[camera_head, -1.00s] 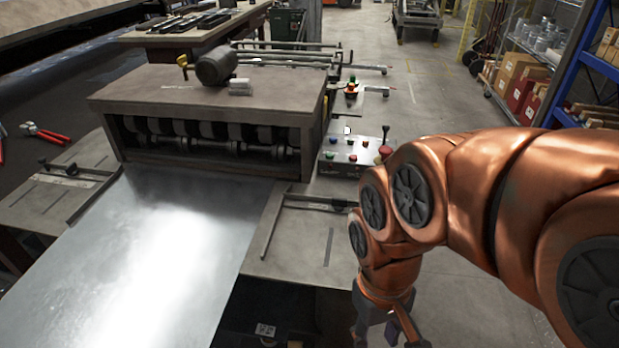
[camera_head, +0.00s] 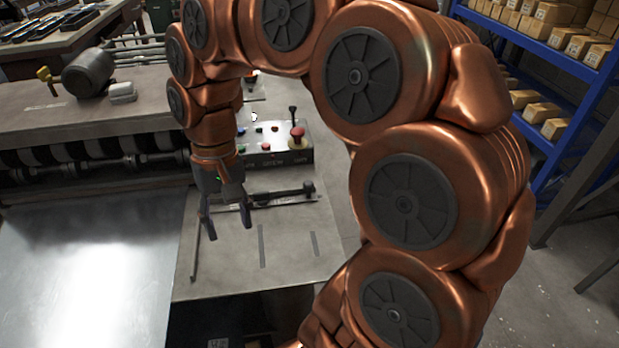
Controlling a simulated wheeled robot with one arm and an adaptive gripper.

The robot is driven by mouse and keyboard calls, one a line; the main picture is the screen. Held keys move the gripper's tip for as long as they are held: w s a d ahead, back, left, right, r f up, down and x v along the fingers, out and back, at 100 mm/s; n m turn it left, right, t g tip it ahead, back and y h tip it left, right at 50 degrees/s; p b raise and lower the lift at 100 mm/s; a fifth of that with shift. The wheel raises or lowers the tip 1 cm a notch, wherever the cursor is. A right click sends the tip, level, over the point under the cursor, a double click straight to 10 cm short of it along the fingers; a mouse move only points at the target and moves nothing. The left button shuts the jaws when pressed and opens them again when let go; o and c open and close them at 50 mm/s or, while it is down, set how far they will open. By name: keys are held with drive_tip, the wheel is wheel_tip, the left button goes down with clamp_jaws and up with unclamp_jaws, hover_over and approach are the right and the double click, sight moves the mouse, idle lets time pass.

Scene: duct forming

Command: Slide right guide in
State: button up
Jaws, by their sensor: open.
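The right guide (camera_head: 194,262) is a thin bar along the left side of the right-hand table plate (camera_head: 290,265). A slotted cross arm with a black knob (camera_head: 308,188) runs right from it. The metal sheet (camera_head: 80,270) lies left of the guide, with its right edge close to the bar. My gripper (camera_head: 229,228) points down, open and empty, just right of the bar and in front of the cross arm's left part. It hides some of that arm. I cannot tell whether the fingers touch the guide.
The roller machine (camera_head: 80,115) stands behind the sheet. A control box (camera_head: 270,145) with colored buttons and a lever sits behind the plate. A blue shelf (camera_head: 570,60) with boxes is at the back right. My arm covers much of the middle.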

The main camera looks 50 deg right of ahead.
drive_tip(key=w+d+m, duration=0.3)
drive_tip(key=w+d, duration=0.2)
drive_tip(key=d, duration=0.1)
drive_tip(key=m+t+y, duration=0.1)
drive_tip(key=m+y, duration=0.2)
drive_tip(key=m, duration=0.7)
approach(309, 182)
drive_tip(key=f, duration=0.1)
drive_tip(key=shift+s+a+x, duration=0.1)
drive_tip(key=shift+a+x, duration=0.05)
drive_tip(key=shift+x, duration=0.7)
drive_tip(key=shift+s+a+x, duration=0.1)
drive_tip(key=shift+a+x, duration=0.05)
drive_tip(key=shift+x, duration=0.65)
drive_tip(key=shift+p+x, duration=0.6)
drive_tip(key=shift+x, duration=1.65)
drive_tip(key=shift+w, duration=0.1)
clamp_jaws()
